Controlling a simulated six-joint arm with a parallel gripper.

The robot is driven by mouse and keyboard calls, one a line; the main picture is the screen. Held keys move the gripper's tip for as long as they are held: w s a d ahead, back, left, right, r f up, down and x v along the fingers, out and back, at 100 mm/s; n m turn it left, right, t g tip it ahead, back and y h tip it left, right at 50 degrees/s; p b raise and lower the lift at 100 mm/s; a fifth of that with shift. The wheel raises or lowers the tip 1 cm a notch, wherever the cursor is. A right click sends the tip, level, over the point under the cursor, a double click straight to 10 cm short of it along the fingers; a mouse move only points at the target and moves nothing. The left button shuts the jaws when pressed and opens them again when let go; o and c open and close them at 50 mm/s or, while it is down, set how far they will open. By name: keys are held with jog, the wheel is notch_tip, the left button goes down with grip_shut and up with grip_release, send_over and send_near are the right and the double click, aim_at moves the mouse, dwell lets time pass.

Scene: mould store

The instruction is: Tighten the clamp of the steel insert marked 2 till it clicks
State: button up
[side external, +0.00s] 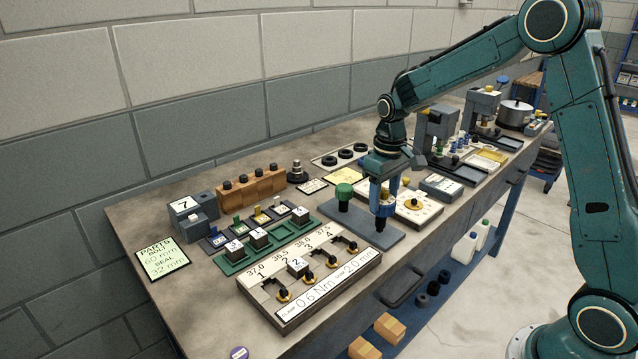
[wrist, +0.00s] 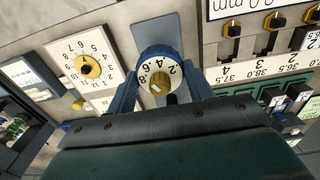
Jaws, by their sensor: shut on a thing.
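The steel insert marked 2 (side external: 297,267) sits in the second slot of the long white fixture (side external: 325,290). Black-and-yellow clamp knobs line the fixture's front; the one nearest slot 2 is this clamp (side external: 308,277). The fixture label reads 0.6 Nm. My gripper (side external: 383,196) is shut on a blue driver with a numbered dial (wrist: 158,68), held upright with its tip down. The tip is over or on a grey pad (side external: 368,238), right of the fixture; I cannot tell if it touches.
A green-topped tool (side external: 343,192) stands on the pad beside the driver. A green tray (side external: 226,268) with marked blocks lies behind the fixture. A dial board (side external: 425,213) is right of the driver. The space above the fixture is clear.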

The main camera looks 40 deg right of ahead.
jog(key=shift+r, duration=0.95)
jog(key=shift+a, duration=0.1)
jog(key=a+r+m, duration=0.1)
jog(key=a+r, duration=0.2)
jog(key=a, duration=0.8)
jog(key=s+a+r+m, duration=0.1)
jog(key=a+r, duration=0.3)
jog(key=a, duration=0.8)
jog(key=shift+s+a, duration=0.2)
jog(key=shift+f, duration=0.25)
jog(key=shift+f, duration=2.45)
jog(key=shift+f, duration=1.2)
dwell(0.5)
